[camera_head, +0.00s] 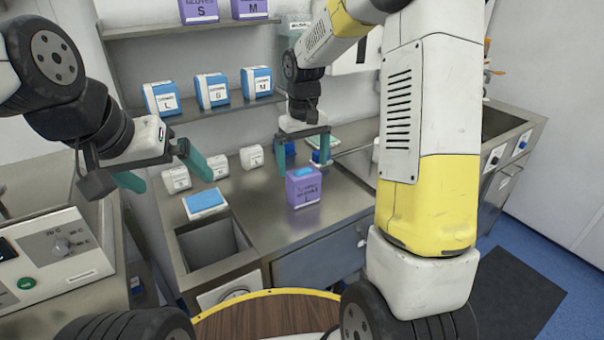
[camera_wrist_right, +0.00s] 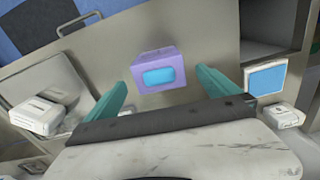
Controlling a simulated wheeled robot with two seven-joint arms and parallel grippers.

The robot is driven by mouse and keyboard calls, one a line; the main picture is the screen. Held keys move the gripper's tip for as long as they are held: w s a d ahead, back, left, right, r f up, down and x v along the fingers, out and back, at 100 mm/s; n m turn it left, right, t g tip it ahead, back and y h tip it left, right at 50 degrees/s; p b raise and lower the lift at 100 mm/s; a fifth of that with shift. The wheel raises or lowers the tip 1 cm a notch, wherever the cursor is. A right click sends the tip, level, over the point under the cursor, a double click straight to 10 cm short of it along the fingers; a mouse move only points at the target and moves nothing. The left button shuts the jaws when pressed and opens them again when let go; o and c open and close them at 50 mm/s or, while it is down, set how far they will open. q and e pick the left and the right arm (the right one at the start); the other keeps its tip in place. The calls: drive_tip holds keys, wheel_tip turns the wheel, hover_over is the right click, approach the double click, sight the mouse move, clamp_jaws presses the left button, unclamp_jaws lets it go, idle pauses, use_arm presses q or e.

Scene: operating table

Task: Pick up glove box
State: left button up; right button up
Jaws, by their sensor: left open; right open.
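A purple glove box (camera_head: 304,187) with a blue top stands on the metal counter near its front edge. In the right wrist view the purple box (camera_wrist_right: 158,55) lies between and beyond the two teal fingertips, apart from them. My right gripper (camera_head: 303,158) is open and empty, pointing down just above and behind the box in the head view. My left gripper (camera_head: 166,172) is open and empty, in the air at the left, well away from the box.
More purple glove boxes (camera_head: 199,11) stand on the top shelf, and blue-white boxes (camera_head: 212,90) on the shelf below. Small white boxes (camera_head: 252,157) line the counter's back. A blue-topped box (camera_head: 206,203) stands left, behind an open bin (camera_head: 210,245). A sink (camera_head: 500,125) is at right.

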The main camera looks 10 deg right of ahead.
sight(303, 184)
drive_tip(key=f, duration=0.8)
drive_tip(key=shift+w+d+f, duration=0.1)
drive_tip(key=shift+w, duration=0.1)
drive_tip(key=c, duration=1.5)
